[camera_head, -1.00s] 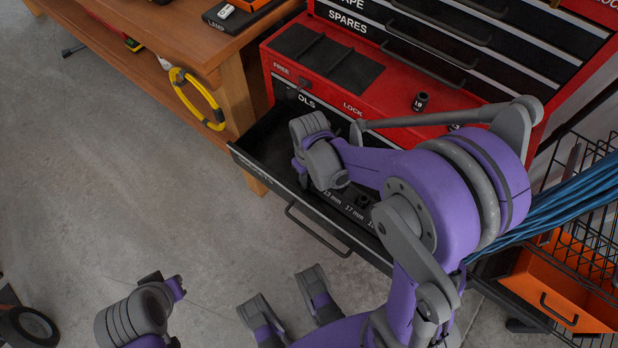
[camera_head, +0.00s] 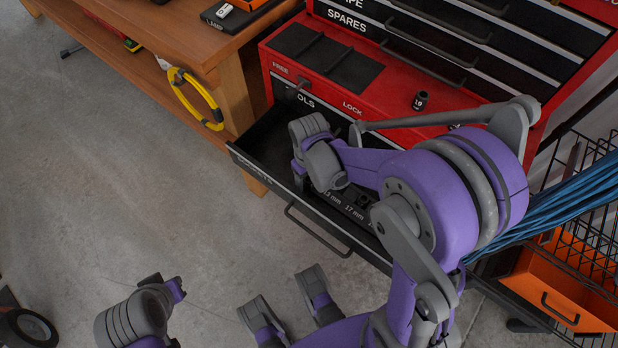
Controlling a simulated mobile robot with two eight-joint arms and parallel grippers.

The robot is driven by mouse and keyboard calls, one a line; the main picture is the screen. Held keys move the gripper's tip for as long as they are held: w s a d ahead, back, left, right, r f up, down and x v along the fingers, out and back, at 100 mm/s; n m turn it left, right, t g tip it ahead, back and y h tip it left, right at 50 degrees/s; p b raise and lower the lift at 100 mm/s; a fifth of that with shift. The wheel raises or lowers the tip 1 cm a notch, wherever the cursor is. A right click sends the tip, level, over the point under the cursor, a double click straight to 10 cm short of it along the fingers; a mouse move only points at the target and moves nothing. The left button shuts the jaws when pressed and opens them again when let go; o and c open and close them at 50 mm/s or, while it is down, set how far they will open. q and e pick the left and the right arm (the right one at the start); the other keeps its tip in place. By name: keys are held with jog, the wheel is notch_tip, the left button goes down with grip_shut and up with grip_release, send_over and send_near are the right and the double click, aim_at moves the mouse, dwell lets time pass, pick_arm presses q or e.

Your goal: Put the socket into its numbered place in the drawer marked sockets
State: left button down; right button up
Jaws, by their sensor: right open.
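A small dark socket (camera_head: 420,100) marked 19 stands upright on the red chest top. The open black drawer (camera_head: 268,172) below has millimetre labels inside, 17 mm being readable; the lettering on its front is mostly too small to read. A dark socket (camera_head: 362,201) sits in it beside the labels. My right gripper (camera_head: 312,150) is over the drawer's left-middle part, open, apart from the marked socket; its tips are largely hidden by its own links. Part of my left arm shows at the bottom left, but its jaw state is unclear.
My right elbow covers the drawer's right part. The red chest (camera_head: 400,82) has closed drawers above. A wooden bench (camera_head: 190,50) with a yellow ring (camera_head: 212,112) is left. Blue cable (camera_head: 560,200), a wire rack and an orange bin (camera_head: 560,285) are right.

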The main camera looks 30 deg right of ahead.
aim_at(309, 181)
jog(key=shift+r+p, duration=0.3)
jog(key=shift+r, duration=0.15)
notch_tip(309, 181, up, 12)
jog(key=f+p, duration=0.1)
jog(key=p, duration=0.2)
jog(key=s+a+r+t, duration=0.1)
jog(key=s, duration=0.2)
jog(key=s+a+r+t, duration=0.1)
jog(key=s, duration=0.3)
jog(key=s+a+m+t, duration=0.1)
jog(key=s+t, duration=0.1)
jog(key=s, duration=0.1)
jog(key=shift+s+r, duration=0.15)
jog(key=shift+r, duration=0.25)
jog(key=shift+s+a+f+t, duration=0.2)
jog(key=shift+s+t, duration=0.2)
jog(key=shift+s, duration=0.2)
jog(key=shift+d, duration=0.1)
